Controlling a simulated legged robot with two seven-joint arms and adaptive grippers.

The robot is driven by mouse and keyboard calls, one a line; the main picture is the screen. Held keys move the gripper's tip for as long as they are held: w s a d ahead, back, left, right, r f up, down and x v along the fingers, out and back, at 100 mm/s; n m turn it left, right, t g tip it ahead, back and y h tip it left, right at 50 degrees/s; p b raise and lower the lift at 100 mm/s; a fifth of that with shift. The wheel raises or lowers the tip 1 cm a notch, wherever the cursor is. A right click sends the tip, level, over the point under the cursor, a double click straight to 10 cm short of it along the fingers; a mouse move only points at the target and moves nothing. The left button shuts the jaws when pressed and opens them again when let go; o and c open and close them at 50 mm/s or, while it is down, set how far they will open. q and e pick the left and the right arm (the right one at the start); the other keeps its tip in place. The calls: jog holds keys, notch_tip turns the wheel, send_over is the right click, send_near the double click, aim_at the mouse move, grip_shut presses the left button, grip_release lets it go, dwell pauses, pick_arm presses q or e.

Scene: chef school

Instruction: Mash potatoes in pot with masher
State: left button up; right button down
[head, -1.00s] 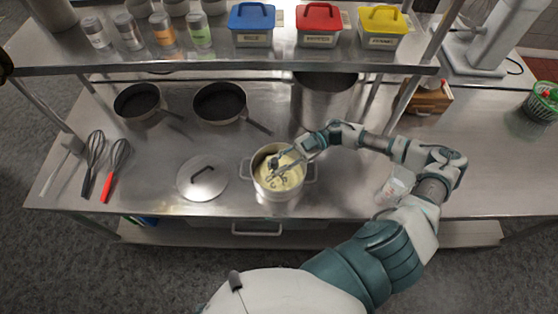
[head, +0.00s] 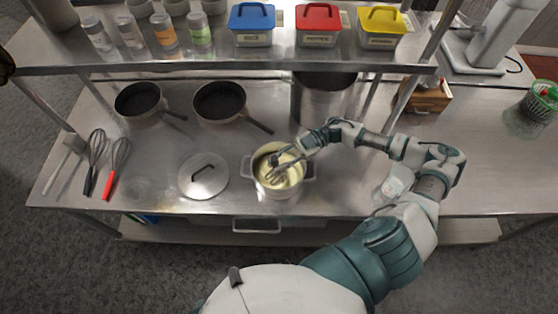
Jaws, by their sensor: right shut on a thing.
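The pot (head: 307,172) stands on the steel table, with pale yellow mashed potatoes (head: 293,177) inside. My right gripper (head: 283,163) is above and inside the pot's rim, reaching in from the right. It is shut on the masher (head: 274,176), whose grey lower part is down at the potatoes. The gripper hides the masher's upper part, and I cannot tell how deep its head is.
A lid (head: 203,177) lies left of the pot. Two pans (head: 138,99) (head: 219,101) and a tall steel pot (head: 322,98) stand behind. Two whisks (head: 117,161) (head: 94,157) lie at the far left. A shelf (head: 225,62) with jars and coloured boxes overhangs the back.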

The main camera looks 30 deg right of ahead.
notch_tip(320, 180, up, 6)
jog(key=p, duration=0.4)
notch_tip(320, 180, up, 3)
jog(key=shift+f+p, duration=0.2)
jog(key=shift+p, duration=0.25)
jog(key=shift+r, duration=0.85)
